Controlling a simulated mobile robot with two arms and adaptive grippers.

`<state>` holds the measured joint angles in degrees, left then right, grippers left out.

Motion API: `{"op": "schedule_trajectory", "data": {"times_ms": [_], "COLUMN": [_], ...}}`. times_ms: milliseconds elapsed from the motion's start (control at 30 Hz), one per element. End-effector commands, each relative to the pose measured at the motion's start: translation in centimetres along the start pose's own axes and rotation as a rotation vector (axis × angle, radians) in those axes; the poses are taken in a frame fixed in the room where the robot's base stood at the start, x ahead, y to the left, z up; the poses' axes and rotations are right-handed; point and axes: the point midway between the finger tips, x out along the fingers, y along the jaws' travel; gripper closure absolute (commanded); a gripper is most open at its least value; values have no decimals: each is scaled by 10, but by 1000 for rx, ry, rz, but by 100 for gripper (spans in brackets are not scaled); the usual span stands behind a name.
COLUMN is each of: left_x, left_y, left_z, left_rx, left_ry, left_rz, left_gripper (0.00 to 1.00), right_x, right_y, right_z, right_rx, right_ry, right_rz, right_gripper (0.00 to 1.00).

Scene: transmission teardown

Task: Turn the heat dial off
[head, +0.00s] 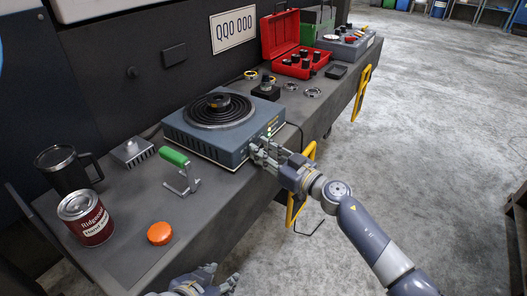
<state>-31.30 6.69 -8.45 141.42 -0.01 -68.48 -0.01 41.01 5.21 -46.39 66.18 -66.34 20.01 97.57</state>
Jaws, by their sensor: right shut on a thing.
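The hot plate (185,142) is a blue-grey box with a black coil burner on top, standing on the workbench. A dark round part (219,101) sits on the coil. Small lights (269,132) glow on its front panel, near the right corner. My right gripper (258,153) is at that front panel, below the lights, with its fingers shut on what seems to be the heat dial. The fingers hide the dial, so its setting does not show. My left gripper (224,273) is low at the bottom edge, partly cut off, with its fingers apart and empty.
A green-handled tool (175,158), an orange button-like disc (160,233), a red can (86,218) and a black mug (68,170) stand left on the bench (130,198). Beyond the hot plate are metal rings and an open red case (281,36). Yellow handles (361,92) line the bench front.

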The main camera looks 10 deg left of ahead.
Motion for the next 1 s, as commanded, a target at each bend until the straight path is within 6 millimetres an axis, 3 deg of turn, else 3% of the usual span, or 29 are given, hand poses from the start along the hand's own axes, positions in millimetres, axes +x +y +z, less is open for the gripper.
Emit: {"op": "schedule_trajectory", "data": {"times_ms": [267,600,1000], "left_x": [5,0,-5], "left_y": [4,11,13], "left_z": [-32,-87,-98], "left_rx": [3,5,6], "left_ry": [144,400,452], "left_rz": [8,24,27], "left_gripper": [60,60,60], "right_x": [0,0,0], "right_y": [0,1,1], "right_z": [2,2,1], "right_rx": [-172,-379,-417], "right_ry": [37,79,87], "right_rz": [0,-1,-1], "right_gripper": [99,99,99]}}
